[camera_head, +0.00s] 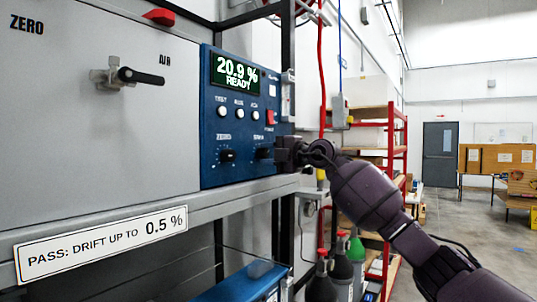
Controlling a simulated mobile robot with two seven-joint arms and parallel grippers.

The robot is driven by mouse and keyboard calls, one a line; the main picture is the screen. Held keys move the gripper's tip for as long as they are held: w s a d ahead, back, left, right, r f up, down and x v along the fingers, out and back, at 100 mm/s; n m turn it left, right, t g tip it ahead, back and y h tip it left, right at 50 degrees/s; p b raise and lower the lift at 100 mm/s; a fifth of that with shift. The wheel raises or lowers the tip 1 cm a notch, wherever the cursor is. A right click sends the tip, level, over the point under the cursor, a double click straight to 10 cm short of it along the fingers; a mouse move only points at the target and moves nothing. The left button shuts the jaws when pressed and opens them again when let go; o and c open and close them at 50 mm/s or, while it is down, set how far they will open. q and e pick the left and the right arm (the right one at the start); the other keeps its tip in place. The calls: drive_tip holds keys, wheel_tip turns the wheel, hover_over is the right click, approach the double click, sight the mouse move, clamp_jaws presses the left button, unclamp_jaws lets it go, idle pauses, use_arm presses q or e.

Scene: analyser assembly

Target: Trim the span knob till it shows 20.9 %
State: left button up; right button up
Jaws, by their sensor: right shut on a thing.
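The blue analyser panel (211,120) is on the left half of the head view. Its display (236,74) reads 20.9 % READY. The span knob (264,153) is the black knob at the panel's lower right, beside the zero knob (227,156). My right gripper (277,152) is at the span knob and shut on it, with its arm coming from the lower right. The gripper partly hides the knob and its label. My left gripper is not in view.
A black valve handle (140,76) sticks out from the grey cabinet (60,120) on the left. A pass label (105,241) is on the rail below. Gas cylinders (341,270) and red-framed shelves (372,124) stand behind my arm. Open floor lies to the right.

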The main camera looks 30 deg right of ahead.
drive_tip(key=o, duration=0.9)
drive_tip(key=b+v, duration=0.3)
drive_tip(key=v, duration=0.7)
drive_tip(key=shift+s+d, duration=0.1)
drive_tip(key=shift+s, duration=0.3)
